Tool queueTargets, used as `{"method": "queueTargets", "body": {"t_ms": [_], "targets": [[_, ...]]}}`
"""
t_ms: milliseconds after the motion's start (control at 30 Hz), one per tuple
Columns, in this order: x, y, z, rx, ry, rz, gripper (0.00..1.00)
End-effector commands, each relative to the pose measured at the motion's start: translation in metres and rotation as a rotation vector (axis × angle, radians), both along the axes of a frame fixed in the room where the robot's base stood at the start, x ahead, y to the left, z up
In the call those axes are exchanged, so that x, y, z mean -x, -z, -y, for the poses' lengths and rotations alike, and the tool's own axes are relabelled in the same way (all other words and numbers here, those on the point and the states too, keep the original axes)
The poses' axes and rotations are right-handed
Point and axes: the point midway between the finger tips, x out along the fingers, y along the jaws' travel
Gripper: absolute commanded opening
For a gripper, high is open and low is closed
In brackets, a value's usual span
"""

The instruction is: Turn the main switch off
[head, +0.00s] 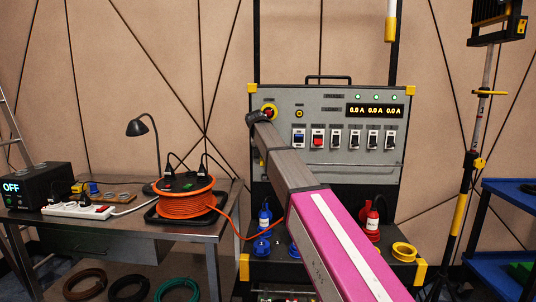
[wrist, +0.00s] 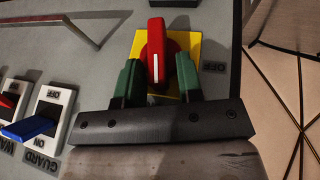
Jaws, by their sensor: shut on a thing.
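The main switch is a red rotary handle with a white line, on a yellow plate. The white line runs up and down in the wrist view. An OFF label (wrist: 214,67) is to the right of the yellow plate there.
The grey panel (head: 350,172) carries a row of small switches, including a blue one (wrist: 30,126) and a red one (head: 318,141). A display (head: 375,111) reads 0.0 A. A metal rail (wrist: 75,22) stands out from the panel. A table with an orange cable reel (head: 187,205) is at left.

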Motion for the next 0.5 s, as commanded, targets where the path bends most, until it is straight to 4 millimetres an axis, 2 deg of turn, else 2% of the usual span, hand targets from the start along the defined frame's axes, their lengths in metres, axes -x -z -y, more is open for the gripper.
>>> {"method": "queueTargets", "body": {"t_ms": [500], "targets": [[-0.001,0.012,-0.014,0.492,0.001,-0.024,0.10]]}}
